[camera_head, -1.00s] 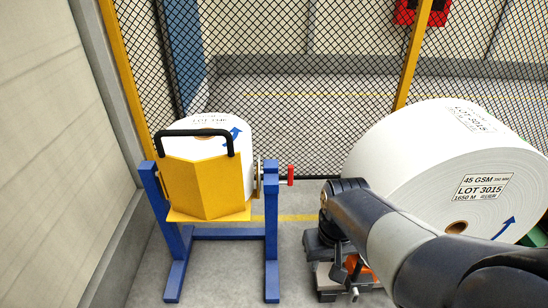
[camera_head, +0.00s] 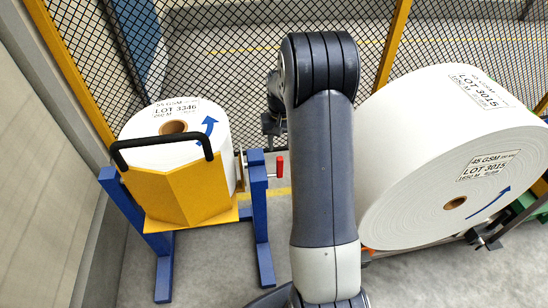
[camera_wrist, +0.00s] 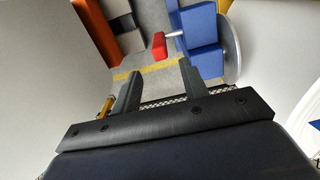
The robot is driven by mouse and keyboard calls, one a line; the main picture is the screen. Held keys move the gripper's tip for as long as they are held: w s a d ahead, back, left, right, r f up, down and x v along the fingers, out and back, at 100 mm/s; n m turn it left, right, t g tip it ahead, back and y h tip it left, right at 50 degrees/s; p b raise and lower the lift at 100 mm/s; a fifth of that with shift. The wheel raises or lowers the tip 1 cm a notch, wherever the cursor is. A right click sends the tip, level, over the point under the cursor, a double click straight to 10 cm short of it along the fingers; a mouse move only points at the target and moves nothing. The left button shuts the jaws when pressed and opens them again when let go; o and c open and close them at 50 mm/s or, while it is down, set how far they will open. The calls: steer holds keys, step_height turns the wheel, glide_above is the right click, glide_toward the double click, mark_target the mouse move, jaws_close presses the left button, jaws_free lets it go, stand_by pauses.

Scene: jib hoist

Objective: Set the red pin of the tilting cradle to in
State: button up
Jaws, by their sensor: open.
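The tilting cradle has a blue frame (camera_head: 259,205) and a yellow trough (camera_head: 185,193) with a black bar handle (camera_head: 160,143). A white paper roll (camera_head: 190,132) sits in it, tilted. The red pin (camera_head: 280,166) sticks out to the right of the cradle's right post. In the wrist view the red pin (camera_wrist: 159,45) shows at the upper middle, on a pale shaft beside the blue post (camera_wrist: 202,40). My gripper (camera_wrist: 158,78) is open and empty, apart from the pin, which lies beyond the fingertips. In the head view my arm mostly hides the gripper.
A large white roll (camera_head: 450,150) lies close on the right of my arm. A black mesh fence (camera_head: 240,50) with yellow posts stands behind. A grey wall (camera_head: 40,150) is on the left. Bare floor lies in front of the cradle.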

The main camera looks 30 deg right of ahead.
mark_target(280, 158)
step_height(280, 158, down, 10)
steer(key=shift+s+r, duration=0.1)
steer(key=shift+r, duration=0.1)
jaws_close()
stand_by(0.5)
